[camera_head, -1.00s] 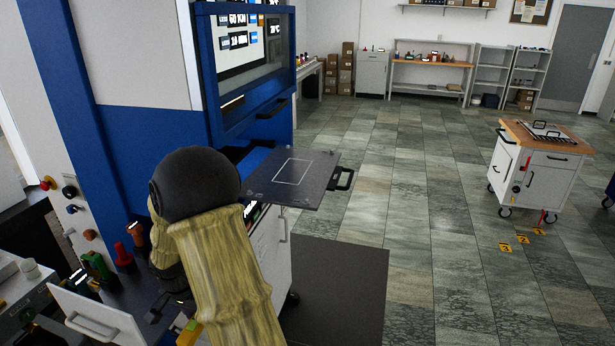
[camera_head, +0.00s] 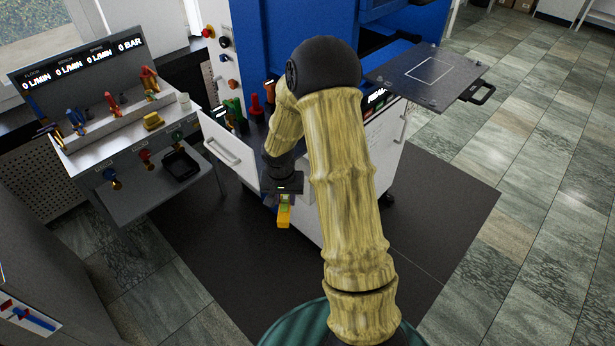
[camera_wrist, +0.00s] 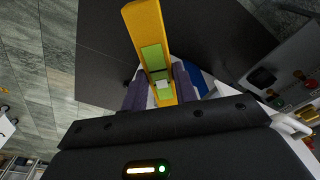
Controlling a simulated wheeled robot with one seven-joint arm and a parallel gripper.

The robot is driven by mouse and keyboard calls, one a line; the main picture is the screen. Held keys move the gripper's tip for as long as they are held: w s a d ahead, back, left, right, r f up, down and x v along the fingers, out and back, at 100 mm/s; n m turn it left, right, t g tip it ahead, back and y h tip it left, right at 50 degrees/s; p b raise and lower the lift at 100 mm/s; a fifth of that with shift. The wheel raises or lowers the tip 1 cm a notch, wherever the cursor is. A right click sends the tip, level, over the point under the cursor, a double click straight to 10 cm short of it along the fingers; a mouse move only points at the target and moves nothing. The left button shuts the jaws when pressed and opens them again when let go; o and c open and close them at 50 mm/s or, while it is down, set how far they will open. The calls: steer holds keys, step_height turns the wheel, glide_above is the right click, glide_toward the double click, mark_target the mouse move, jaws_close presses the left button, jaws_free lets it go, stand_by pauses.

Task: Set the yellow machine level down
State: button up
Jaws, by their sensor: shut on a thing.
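The yellow machine level (camera_head: 284,214) is a narrow bar with a green window, held below my gripper (camera_head: 284,196) in front of the white press cabinet. In the wrist view the level (camera_wrist: 146,30) runs up and slightly left from the jaws, with its green vial part in the middle. My gripper (camera_wrist: 161,88) is shut on it, with dark fingers on both sides. The level is in the air over the dark floor mat. Its end nearest the wrist is hidden behind the gripper body.
A grey plate with a white square outline (camera_head: 427,75) juts from the blue press (camera_head: 300,30). An open white drawer (camera_head: 230,150) is left of my arm. A valve stand (camera_head: 130,150) with a black tray (camera_head: 181,165) stands at left. The dark mat (camera_head: 210,250) is clear.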

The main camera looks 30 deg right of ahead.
steer(key=w+a+f+n, duration=0.1)
steer(key=a+f+n, duration=0.4)
steer(key=a, duration=0.1)
steer(key=shift+w+a+f+n+y, duration=0.15)
steer(key=shift+w+f+n+y, duration=0.1)
steer(key=shift+n+y, duration=0.15)
steer(key=shift+a, duration=0.1)
